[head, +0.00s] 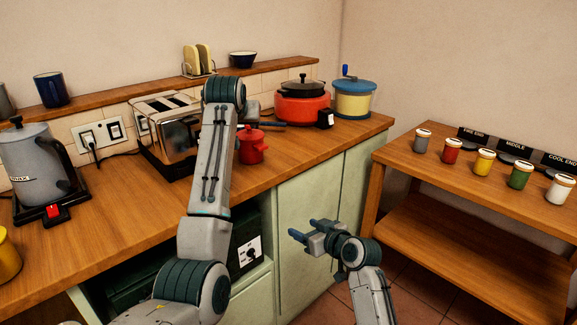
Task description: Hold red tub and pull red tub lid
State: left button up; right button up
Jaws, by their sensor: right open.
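The red tub (452,152) stands upright on the side table at right, in a row of small tubs. Its pale lid (453,142) sits on top. My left gripper (278,124) is over the counter, above and beside a small red lidded pot and in front of the red cooker, far to the left of the red tub. Its fingers are partly hidden by the wrist, so their opening is unclear. My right gripper (302,229) is open and empty in front of the green cabinet, pointing left, well away from the red tub.
Grey (422,145), yellow (483,163), green (520,175) and white (560,190) tubs share the side table (400,157). Dark label plates stand behind them. The counter holds a kettle (35,165), toaster (172,135), small red pot (251,147), red cooker (300,106) and yellow-blue canister (355,100).

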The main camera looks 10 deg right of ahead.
aim_at(254, 150)
jog(key=w+a+r+n+t+y, duration=0.15)
jog(key=w+r, duration=0.25)
jog(key=r, duration=0.4)
jog(key=w+a+r+t+y, duration=0.1)
jog(key=w+a+r, duration=0.25)
jog(key=r, duration=0.35)
jog(key=x, duration=0.7)
jog(key=d+x, duration=0.1)
jog(key=x, duration=0.3)
jog(key=shift+w+d+r, duration=0.1)
jog(key=shift+w+r, duration=0.2)
jog(key=shift+w, duration=0.05)
grip_shut()
